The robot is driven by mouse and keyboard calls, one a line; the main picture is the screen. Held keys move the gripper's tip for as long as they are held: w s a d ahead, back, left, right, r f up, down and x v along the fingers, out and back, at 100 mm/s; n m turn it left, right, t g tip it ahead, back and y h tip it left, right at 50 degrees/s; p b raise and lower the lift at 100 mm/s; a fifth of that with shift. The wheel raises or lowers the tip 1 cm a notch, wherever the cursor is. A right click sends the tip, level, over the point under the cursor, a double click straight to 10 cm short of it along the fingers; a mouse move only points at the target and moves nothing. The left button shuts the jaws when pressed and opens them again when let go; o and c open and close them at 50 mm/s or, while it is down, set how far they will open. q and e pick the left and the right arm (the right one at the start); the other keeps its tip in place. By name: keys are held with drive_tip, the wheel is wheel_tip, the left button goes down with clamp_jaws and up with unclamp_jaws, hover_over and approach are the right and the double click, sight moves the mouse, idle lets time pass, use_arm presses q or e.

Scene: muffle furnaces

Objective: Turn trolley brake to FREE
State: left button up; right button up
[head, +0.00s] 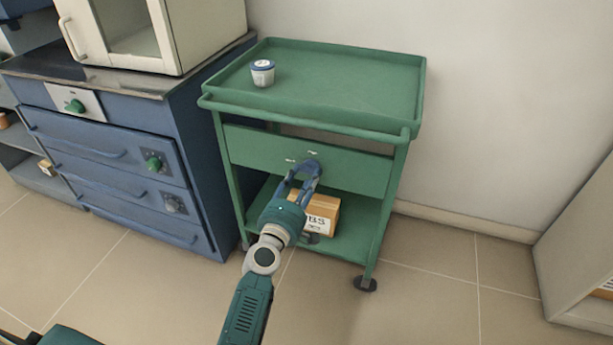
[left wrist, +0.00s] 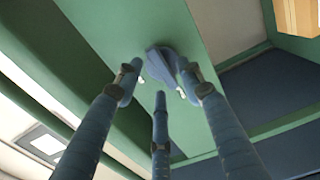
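The green trolley (head: 330,150) stands against the wall. On its front panel is a small blue brake knob (head: 313,166), partly hidden by my fingers, with small white marks by it too small to read. In the left wrist view the knob (left wrist: 163,64) shows as a blue ridged handle on the green panel. My left gripper (head: 306,172) points at the panel with its fingers around the knob. In the left wrist view its three fingers (left wrist: 160,85) are spread, tips close to the knob; I cannot tell whether they touch it. My right gripper is out of view.
A white cup with a blue rim (head: 262,73) stands on the trolley's top tray. A cardboard box (head: 322,215) sits on its lower shelf behind my gripper.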

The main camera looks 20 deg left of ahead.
use_arm(q)
drive_tip(key=shift+w, duration=0.8)
clamp_jaws()
